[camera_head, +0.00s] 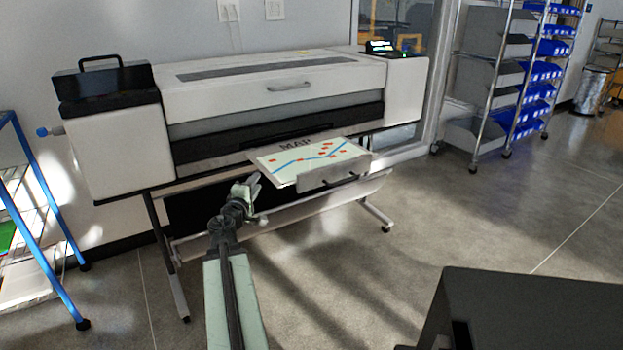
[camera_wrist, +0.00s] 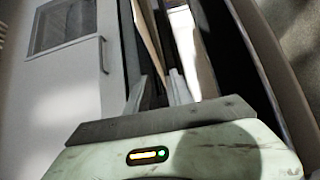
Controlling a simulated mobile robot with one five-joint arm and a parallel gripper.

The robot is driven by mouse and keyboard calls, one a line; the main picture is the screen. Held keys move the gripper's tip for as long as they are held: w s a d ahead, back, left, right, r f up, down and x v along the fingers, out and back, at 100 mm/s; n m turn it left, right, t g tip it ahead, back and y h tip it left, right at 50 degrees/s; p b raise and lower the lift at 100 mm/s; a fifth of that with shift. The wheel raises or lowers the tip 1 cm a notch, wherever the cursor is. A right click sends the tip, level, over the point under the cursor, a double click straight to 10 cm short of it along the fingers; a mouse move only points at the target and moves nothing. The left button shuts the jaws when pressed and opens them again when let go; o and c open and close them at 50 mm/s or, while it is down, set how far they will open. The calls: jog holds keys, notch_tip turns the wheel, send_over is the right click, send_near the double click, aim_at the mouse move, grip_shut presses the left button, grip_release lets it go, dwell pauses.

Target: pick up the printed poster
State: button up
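The printed poster (camera_head: 308,157) is a pale sheet headed "MAP" with a blue line and red marks. It lies on a small grey tray (camera_head: 334,174) at the front of the wide-format printer. My gripper (camera_head: 252,185) is just left of and below the poster's near left corner, apart from it. In the wrist view my gripper (camera_wrist: 158,92) shows two pale fingers with a gap between them and nothing clearly held. A bright pale strip shows beyond the fingers there; I cannot tell whether it is the poster.
The large white printer (camera_head: 270,95) fills the back on its legged stand. A blue-framed rack (camera_head: 32,170) stands at left, and a shelf of blue bins (camera_head: 535,90) at back right. A dark box-like surface (camera_head: 530,315) is at front right. The floor between is clear.

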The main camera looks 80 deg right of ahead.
aim_at(266, 171)
jog(key=d, duration=0.5)
jog(key=d+p, duration=0.1)
jog(key=d, duration=0.2)
jog(key=shift+s+d+r, duration=0.15)
jog(key=shift+s+r, duration=0.05)
jog(key=shift+s, duration=0.2)
grip_shut()
dwell(1.1)
